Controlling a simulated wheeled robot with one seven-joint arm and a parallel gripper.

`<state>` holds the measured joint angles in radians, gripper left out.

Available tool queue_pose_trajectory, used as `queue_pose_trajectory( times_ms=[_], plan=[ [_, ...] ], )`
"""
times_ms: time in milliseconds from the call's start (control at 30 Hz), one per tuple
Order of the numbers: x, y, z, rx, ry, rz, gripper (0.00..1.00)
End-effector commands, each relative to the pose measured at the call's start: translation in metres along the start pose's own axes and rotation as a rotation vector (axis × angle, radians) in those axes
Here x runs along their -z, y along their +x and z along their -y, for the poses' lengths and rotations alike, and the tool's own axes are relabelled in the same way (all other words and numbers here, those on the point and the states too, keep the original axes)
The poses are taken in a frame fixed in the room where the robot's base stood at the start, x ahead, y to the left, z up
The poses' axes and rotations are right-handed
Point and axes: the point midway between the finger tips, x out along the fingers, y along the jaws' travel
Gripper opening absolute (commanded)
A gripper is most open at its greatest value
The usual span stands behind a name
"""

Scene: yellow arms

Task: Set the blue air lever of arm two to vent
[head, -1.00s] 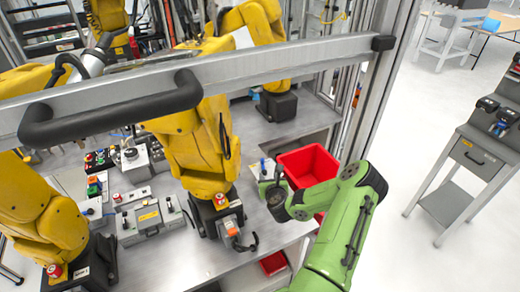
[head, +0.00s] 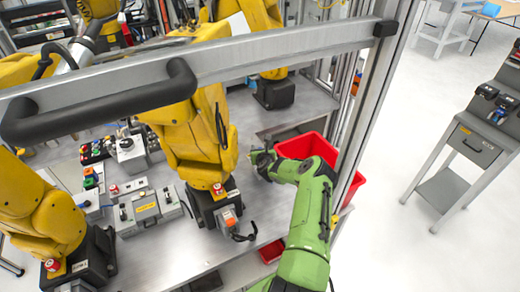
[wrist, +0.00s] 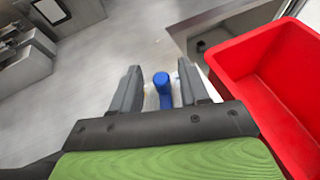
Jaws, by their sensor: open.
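The blue lever (wrist: 161,83) shows in the wrist view as a rounded blue handle with a pale base partly visible around it. My gripper (wrist: 157,76) is open, with one dark finger on each side of the handle. A gap shows on both sides, wider on the left. In the head view my gripper (head: 258,160) is over the bench to the right of the middle yellow arm (head: 195,140). The green wrist and fingers largely hide the lever there. I cannot read which arm the lever belongs to, nor its setting labels.
A red bin (head: 309,148) stands right beside my gripper; its wall is also close on the right in the wrist view (wrist: 235,75). A metal frame rail (head: 290,55) crosses in front of the bench. Control boxes (head: 145,207) with buttons stand left of the middle yellow arm.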

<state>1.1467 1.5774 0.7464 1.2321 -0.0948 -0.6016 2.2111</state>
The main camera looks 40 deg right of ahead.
Motion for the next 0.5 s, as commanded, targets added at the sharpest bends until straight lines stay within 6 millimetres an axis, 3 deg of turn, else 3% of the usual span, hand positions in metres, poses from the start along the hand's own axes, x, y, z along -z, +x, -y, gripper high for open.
queue_pose_trajectory(
  times_ms=[367, 500],
  plan=[
    [0.0, 0.0084, 0.0005, 0.001, -0.001, 0.0, 0.45],
    [-0.0001, 0.0082, 0.0005, 0.001, -0.001, 0.0, 0.23]
  ],
)
